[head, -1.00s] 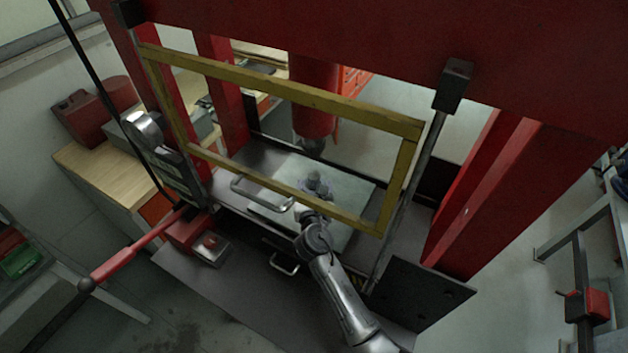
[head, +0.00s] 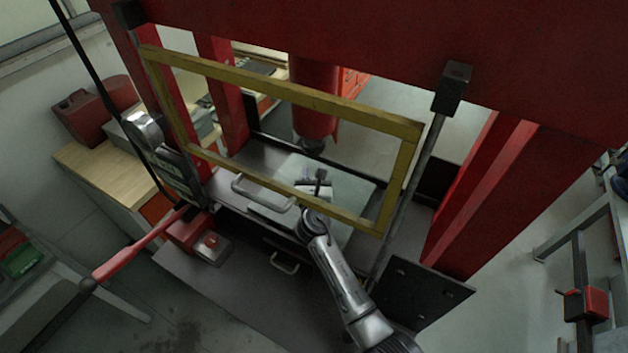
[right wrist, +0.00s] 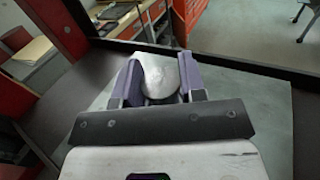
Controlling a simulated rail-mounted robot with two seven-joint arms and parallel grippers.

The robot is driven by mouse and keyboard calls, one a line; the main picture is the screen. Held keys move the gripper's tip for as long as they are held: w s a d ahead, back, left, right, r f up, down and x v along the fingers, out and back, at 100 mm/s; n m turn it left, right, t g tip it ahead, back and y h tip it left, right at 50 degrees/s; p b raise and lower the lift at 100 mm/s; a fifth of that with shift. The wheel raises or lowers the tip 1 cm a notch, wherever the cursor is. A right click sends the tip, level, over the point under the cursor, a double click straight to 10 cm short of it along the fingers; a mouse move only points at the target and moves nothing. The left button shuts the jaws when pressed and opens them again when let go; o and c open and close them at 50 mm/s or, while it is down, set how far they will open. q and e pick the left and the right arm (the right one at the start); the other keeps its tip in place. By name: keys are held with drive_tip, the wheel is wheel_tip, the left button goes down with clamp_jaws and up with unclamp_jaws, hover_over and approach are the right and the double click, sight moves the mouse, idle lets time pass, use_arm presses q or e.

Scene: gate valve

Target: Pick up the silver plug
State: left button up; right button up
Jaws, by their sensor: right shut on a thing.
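The silver plug (right wrist: 159,76) shows in the right wrist view as a rounded, shiny grey-white piece between two purple-lined fingers. My right gripper (right wrist: 157,82) is shut on it. In the head view my right gripper (head: 318,184) reaches under the yellow guard frame, over the grey press plate (head: 358,194). The plug is small and dark there, at the fingertips. I cannot tell whether it touches the plate. My left gripper is not in view.
The red press ram (head: 314,100) hangs just behind the gripper. Red posts (head: 490,190) stand at the sides. A red lever (head: 138,250) sticks out at left.

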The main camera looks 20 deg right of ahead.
drive_tip(key=c, duration=0.4)
drive_tip(key=shift+c, duration=0.6)
drive_tip(key=shift+r, duration=0.15)
